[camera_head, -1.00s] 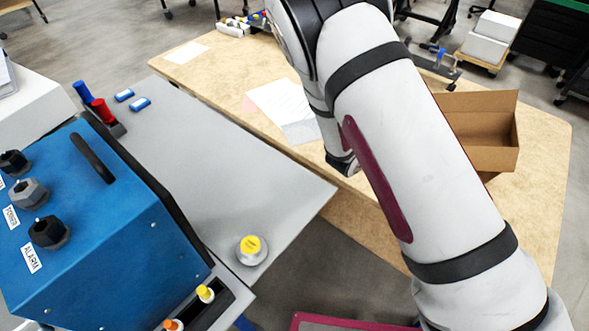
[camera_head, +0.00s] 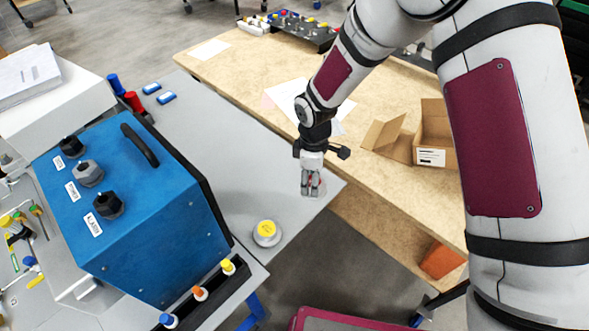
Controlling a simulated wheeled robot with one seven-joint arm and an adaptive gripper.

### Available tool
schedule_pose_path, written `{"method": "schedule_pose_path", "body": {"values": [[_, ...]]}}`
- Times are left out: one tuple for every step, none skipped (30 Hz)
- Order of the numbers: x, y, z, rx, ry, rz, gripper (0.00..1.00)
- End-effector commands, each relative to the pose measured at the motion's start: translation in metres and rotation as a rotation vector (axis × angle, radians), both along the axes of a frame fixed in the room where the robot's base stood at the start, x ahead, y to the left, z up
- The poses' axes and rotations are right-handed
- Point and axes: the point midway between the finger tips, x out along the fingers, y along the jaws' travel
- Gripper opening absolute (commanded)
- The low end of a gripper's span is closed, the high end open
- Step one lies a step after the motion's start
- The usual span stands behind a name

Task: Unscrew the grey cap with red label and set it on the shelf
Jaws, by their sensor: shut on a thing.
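My gripper (camera_head: 311,190) points down over the right corner of the grey shelf (camera_head: 225,155). Its fingers are shut on a small grey piece with a trace of red, which looks like the grey cap with red label (camera_head: 319,186). The fingers hide much of it, and I cannot tell whether it touches the shelf. A similar grey cap with a yellow label (camera_head: 266,233) sits on the shelf near its front edge, apart from my gripper.
A blue box (camera_head: 130,215) with black knobs and a handle stands left of the shelf. A rack (camera_head: 205,300) with coloured-top vials is in front. A wooden table (camera_head: 380,195) holds an open cardboard box (camera_head: 435,130). The shelf's middle is clear.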

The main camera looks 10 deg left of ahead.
Motion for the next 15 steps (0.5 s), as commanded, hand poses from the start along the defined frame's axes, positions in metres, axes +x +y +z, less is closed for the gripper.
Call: {"method": "schedule_pose_path", "body": {"values": [[-0.002,0.013,0.012,0.029,-0.017,-0.024,0.10],[-0.001,0.020,0.016,0.043,-0.023,-0.038,0.10],[-0.001,0.027,0.020,0.058,-0.030,-0.053,0.10],[0.000,0.031,0.023,0.065,-0.035,-0.064,0.10],[0.001,0.033,0.025,0.071,-0.039,-0.071,0.10],[0.002,0.037,0.027,0.077,-0.042,-0.079,0.10],[0.002,0.038,0.028,0.081,-0.043,-0.083,0.10],[0.002,0.039,0.028,0.084,-0.044,-0.086,0.10],[0.003,0.040,0.027,0.085,-0.045,-0.088,0.10],[0.003,0.041,0.026,0.086,-0.045,-0.089,0.10],[0.003,0.041,0.025,0.086,-0.045,-0.089,0.10],[0.003,0.041,0.022,0.086,-0.045,-0.089,0.10],[0.003,0.040,0.020,0.085,-0.045,-0.088,0.10],[0.003,0.040,0.018,0.085,-0.045,-0.088,0.10],[0.003,0.040,0.014,0.084,-0.044,-0.088,0.10]]}}
